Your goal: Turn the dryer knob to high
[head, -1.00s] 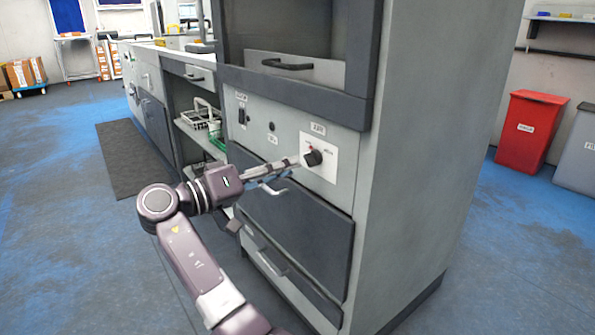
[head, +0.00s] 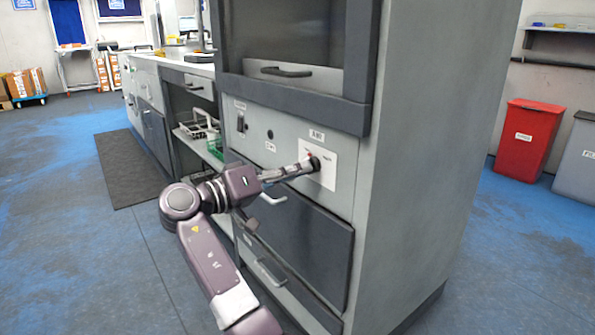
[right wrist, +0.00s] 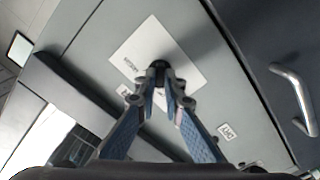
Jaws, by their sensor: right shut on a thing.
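The dryer knob (head: 314,164) is a small black knob on a white label plate (head: 327,174) on the front of the grey cabinet. My right gripper (head: 307,165) reaches it from the left, with its fingertips at the knob. In the right wrist view the fingers of my right gripper (right wrist: 159,74) come together on the black knob (right wrist: 158,65), over the white plate (right wrist: 190,62). The fingers partly hide the knob, so I cannot read its setting. My left gripper is not in view.
Below the panel are a dark drawer front (head: 300,250) and metal handles (head: 272,198). A dark handle (head: 287,71) sits above. A shelf with a wire rack (head: 199,127) stands to the left. A red bin (head: 524,140) is far right.

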